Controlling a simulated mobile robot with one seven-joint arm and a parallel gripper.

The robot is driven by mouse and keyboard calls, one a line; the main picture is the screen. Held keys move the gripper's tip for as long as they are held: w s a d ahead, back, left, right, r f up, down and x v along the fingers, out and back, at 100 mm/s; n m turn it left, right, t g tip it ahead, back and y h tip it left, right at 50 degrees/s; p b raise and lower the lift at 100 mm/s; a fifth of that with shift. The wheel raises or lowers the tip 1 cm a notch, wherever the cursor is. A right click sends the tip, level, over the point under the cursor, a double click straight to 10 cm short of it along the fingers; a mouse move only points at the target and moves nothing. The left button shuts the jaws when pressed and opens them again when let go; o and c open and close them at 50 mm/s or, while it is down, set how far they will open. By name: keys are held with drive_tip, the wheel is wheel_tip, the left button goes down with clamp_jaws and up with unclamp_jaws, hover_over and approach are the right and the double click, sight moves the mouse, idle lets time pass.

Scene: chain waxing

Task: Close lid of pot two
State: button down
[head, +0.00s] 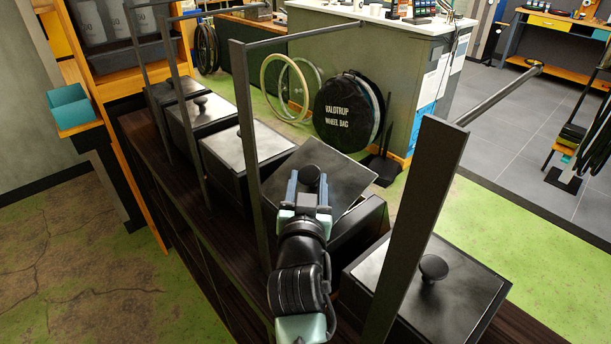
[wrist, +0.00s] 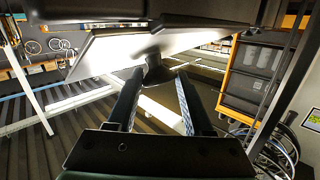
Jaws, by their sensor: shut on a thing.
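A dark grey square lid (head: 343,186) with a black round knob (head: 309,176) sits tilted above a black box-shaped pot (head: 366,226), partly open. My gripper (head: 309,186) is shut on the knob, one finger on each side. In the wrist view the lid (wrist: 200,42) spans the top, its knob (wrist: 155,72) between the fingertips of my gripper (wrist: 155,85). My arm and the lid hide much of the pot. I cannot tell from the pictures which number this pot bears.
A closed pot (head: 432,285) stands to the right, and several closed pots, one with a pale lid (head: 245,145), stand to the left on the dark bench. Upright metal posts (head: 246,150) with arms rise beside the pots, one (head: 415,230) close on the right of my gripper.

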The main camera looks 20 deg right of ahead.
sight(317, 190)
drive_tip(key=shift+w+d+f+m+g+y+p, duration=0.1)
drive_tip(key=shift+d+f+m+g+y+p, duration=0.1)
drive_tip(key=shift+d+m+g+p, duration=0.3)
drive_tip(key=shift+w+d+f+m+g+y+p, duration=0.1)
drive_tip(key=shift+m+g+y+p, duration=0.1)
drive_tip(key=shift+p, duration=0.5)
drive_tip(key=shift+w+d+f+m+g+y, duration=0.15)
drive_tip(key=shift+f+m+g+y, duration=0.15)
drive_tip(key=shift+f, duration=0.15)
drive_tip(key=shift+d+f, duration=0.15)
drive_tip(key=shift+f, duration=0.35)
drive_tip(key=shift+d+f, duration=0.2)
drive_tip(key=shift+f, duration=0.1)
drive_tip(key=c, duration=0.6)
unclamp_jaws()
drive_tip(key=shift+d, duration=0.1)
drive_tip(key=shift+r, duration=0.15)
drive_tip(key=shift+a, duration=0.2)
